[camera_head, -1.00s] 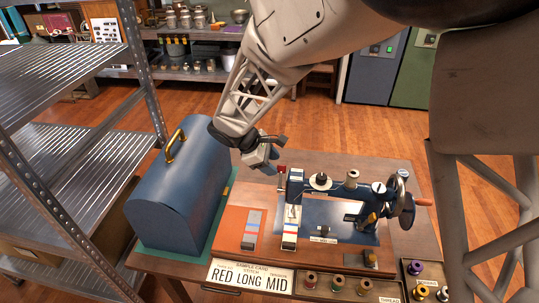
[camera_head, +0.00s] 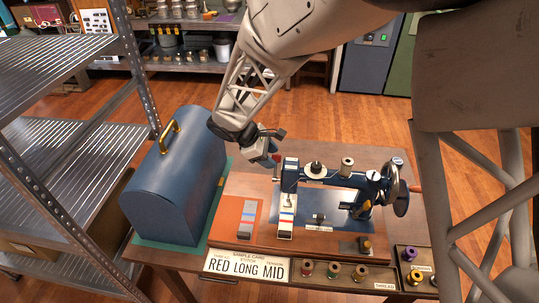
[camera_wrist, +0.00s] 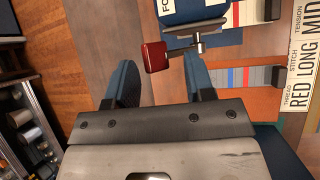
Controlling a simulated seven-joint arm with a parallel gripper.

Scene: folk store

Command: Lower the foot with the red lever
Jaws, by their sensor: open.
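The blue sewing machine (camera_head: 330,176) stands on a wooden base on the table. Its red lever (camera_wrist: 155,56) shows in the wrist view as a small red block on a metal stem, beside a label partly reading "FO". In the head view the red lever (camera_head: 277,159) is mostly hidden by my gripper (camera_head: 268,158), at the machine's left end. In the wrist view my gripper (camera_wrist: 160,78) is open, its two blue fingers apart. The red block lies just beyond the fingertips, in line with the gap, not held. The presser foot is not clear to see.
A blue domed case (camera_head: 175,185) with a brass handle stands close left of the machine. A card reading "RED LONG MID" (camera_head: 246,266) and thread spools (camera_head: 333,270) line the table's front. A metal shelf (camera_head: 75,150) stands at left.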

